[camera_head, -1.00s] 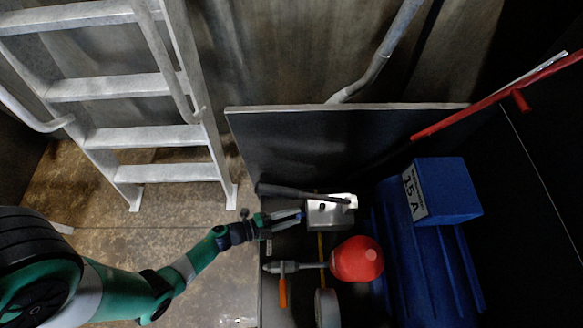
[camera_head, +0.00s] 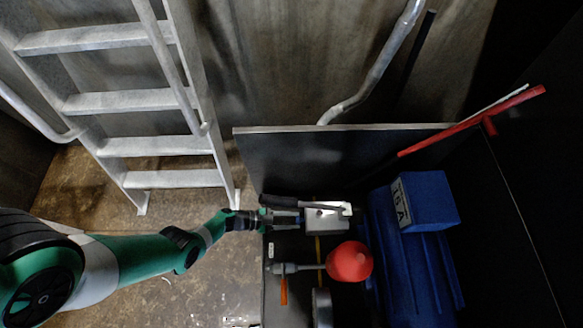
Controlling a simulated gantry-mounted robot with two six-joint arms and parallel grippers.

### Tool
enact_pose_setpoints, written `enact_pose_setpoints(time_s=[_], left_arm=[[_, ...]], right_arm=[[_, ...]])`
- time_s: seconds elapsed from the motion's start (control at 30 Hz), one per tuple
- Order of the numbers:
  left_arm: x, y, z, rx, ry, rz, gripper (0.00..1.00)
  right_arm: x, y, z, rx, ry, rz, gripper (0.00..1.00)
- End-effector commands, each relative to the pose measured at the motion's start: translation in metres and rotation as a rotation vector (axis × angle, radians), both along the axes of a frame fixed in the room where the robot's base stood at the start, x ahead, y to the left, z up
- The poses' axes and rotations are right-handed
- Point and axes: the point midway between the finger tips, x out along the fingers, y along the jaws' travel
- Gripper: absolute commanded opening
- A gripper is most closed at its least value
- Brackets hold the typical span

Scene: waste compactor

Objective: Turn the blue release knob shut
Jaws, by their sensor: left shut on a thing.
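My left arm comes in from the left, and its gripper (camera_head: 288,217) meets the left side of a silver valve block (camera_head: 326,219). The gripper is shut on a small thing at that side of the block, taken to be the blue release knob. The jaws hide the knob, so its turn position cannot be told. A black-gripped lever (camera_head: 282,201) lies along the top of the block, just above the gripper in the picture. My right gripper is not in view.
A red ball-shaped tank (camera_head: 349,262) and an orange-handled valve (camera_head: 284,291) sit below the block. A blue motor (camera_head: 427,202) is to the right. A dark panel (camera_head: 330,160) stands behind. A metal ladder (camera_head: 160,147) stands at the left, with open floor below it.

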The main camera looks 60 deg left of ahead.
Motion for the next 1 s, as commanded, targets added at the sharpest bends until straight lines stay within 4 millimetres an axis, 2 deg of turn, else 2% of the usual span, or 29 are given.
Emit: enact_pose_setpoints(time_s=[0.33,0.87,0.9,0.97,1.0], left_arm=[[0.0012,0.0017,0.0002,-0.136,0.08,0.0,0.0],[0.0011,0.0017,-0.0001,-0.16,0.096,0.001,0.0],[0.0011,0.0017,-0.0001,-0.16,0.096,0.001,0.41],[0.0011,0.0017,-0.0001,-0.16,0.096,0.001,0.52],[0.001,0.0017,-0.0001,-0.16,0.096,0.001,0.52]], right_arm=[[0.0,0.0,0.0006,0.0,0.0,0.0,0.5],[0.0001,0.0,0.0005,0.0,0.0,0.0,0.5],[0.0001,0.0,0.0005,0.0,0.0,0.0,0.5],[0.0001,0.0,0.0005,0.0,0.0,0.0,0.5],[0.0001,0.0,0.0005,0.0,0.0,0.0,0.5]])
